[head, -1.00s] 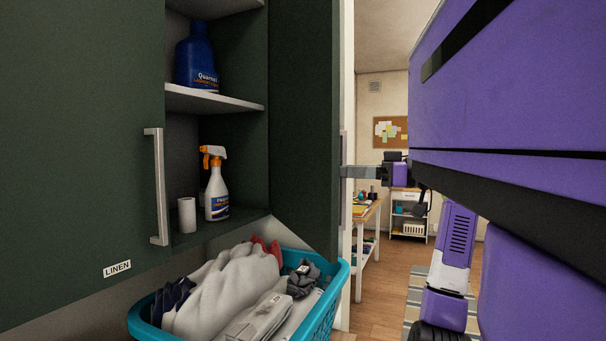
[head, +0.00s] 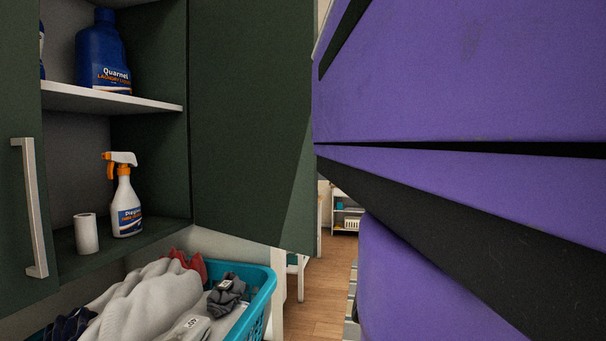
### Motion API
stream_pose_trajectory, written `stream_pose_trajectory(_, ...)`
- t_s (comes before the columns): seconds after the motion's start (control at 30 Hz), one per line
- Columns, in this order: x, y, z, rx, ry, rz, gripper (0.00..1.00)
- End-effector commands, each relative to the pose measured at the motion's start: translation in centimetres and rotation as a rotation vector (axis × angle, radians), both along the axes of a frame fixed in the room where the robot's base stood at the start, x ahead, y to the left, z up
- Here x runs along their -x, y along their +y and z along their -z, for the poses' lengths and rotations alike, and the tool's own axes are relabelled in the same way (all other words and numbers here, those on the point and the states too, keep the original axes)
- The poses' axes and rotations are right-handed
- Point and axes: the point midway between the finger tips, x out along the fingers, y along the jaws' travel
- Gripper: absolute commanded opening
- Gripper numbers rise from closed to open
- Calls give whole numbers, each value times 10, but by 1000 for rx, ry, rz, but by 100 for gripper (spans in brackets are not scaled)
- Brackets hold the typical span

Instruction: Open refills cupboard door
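The open cupboard door (head: 240,110) is a dark green panel standing swung out at the right side of an open cupboard compartment. Its handle is not visible from this side. Inside the compartment, a blue detergent bottle (head: 102,55) stands on the upper shelf. A white spray bottle with an orange trigger (head: 126,205) and a white roll (head: 86,234) stand below it. No refills label is visible. My gripper is not in view; my purple arm covers the right half of the picture and hides the area beyond the door's outer edge.
A closed green door with a pale bar handle (head: 33,205) is at the left edge. A teal laundry basket (head: 262,290) full of clothes stands below the open compartment. Wooden floor (head: 325,300) and a white shelf unit (head: 347,215) show through the gap.

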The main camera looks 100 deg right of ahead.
Motion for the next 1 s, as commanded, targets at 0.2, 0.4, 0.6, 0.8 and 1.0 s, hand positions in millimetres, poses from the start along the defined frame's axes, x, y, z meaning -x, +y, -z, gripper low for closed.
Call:
stream_pose_trajectory(0.2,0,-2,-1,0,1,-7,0)
stream_pose_trajectory(0.4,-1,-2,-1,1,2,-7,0)
stream_pose_trajectory(0.6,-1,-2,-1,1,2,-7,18)
stream_pose_trajectory(0.8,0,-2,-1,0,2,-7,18)
stream_pose_trajectory(1.0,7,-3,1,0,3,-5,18)
